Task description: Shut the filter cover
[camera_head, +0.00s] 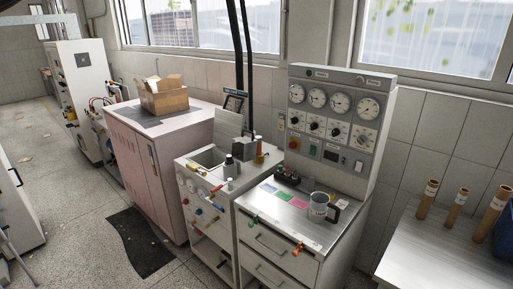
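A white cabinet (192,200) with several small colored valves on its front stands in the middle. Its top has a grey rectangular opening (209,158). A grey panel (229,124) stands upright behind the opening and looks like a raised cover, but I cannot tell for sure that it is the filter cover. Neither of my grippers is in view.
A gauge console (334,122) stands to the right, with a grey mug (319,206) on its worktop. A pink cabinet (148,165) carries an open cardboard box (165,101). A table (440,250) with brown tubes is at right. A black mat (138,243) lies on open floor at left.

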